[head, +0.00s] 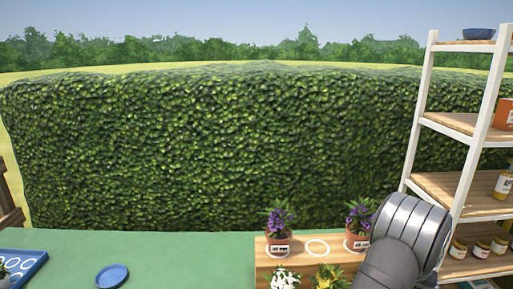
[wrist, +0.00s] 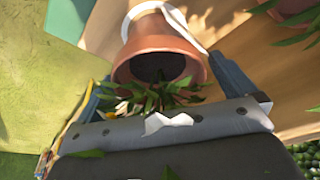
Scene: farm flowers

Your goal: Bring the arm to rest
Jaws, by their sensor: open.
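My gripper (wrist: 165,88) shows in the wrist view, with its fingers apart on the left and right of a terracotta pot (wrist: 155,45) with green leaves. I cannot tell whether either finger touches the pot. A white ring (wrist: 190,28) shows on the wood behind the pot. White petals and leaves lie across the gripper body. In the head view my arm reaches over the right end of the wooden stand (head: 262,262), and my gripper is hidden there.
A white-framed shelf (head: 463,122) stands at right. A blue dish (head: 112,275) and blue tray (head: 24,262) sit on the green tabletop (head: 180,255).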

